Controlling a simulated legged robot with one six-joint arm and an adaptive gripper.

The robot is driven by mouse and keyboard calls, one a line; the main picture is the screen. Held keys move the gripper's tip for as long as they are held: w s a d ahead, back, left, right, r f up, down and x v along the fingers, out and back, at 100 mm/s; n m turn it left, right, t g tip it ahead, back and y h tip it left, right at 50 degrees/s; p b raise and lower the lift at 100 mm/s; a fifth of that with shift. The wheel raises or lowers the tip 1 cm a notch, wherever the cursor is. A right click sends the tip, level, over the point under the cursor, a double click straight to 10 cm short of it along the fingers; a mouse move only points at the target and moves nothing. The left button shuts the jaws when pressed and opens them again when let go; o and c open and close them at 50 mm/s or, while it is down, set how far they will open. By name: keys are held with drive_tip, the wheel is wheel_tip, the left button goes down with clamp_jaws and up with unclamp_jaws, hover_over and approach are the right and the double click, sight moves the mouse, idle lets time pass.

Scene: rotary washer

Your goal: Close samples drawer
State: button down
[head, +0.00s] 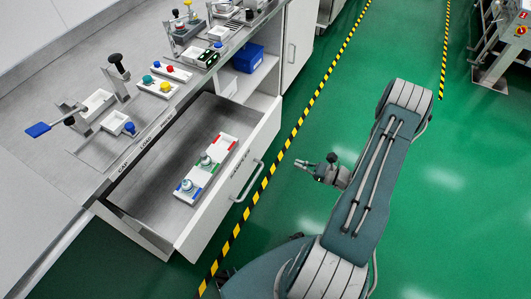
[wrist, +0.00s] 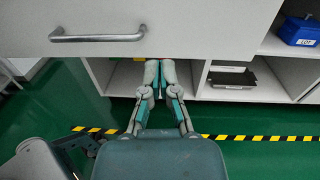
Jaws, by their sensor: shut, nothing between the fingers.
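The samples drawer (head: 228,189) is pulled out from the bench in the head view, with its white front and metal handle (head: 246,182) toward the aisle. Inside lies a tray with red, green and blue marks (head: 191,196) holding small vials. In the wrist view the drawer front (wrist: 200,25) fills the upper left, with its handle (wrist: 97,37) left of my gripper. My gripper (head: 302,163) is shut and empty, in front of the drawer and apart from it in the head view. Its fingers (wrist: 160,66) show just below the drawer front's lower edge in the wrist view.
A blue box (head: 248,57) sits on an open shelf beside the drawer. Yellow-black floor tape (head: 314,95) runs along the bench.

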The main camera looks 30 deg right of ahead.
sight(260, 149)
drive_tip(key=shift+m+t+h, duration=0.4)
drive_tip(key=shift+m+t, duration=0.1)
drive_tip(key=shift+m, duration=0.1)
drive_tip(key=x, duration=0.4)
drive_tip(key=f+x, duration=0.1)
drive_tip(key=x, duration=0.8)
drive_tip(key=shift+w+f, duration=0.1)
drive_tip(key=shift+f, duration=0.15)
drive_tip(key=shift+w, duration=0.15)
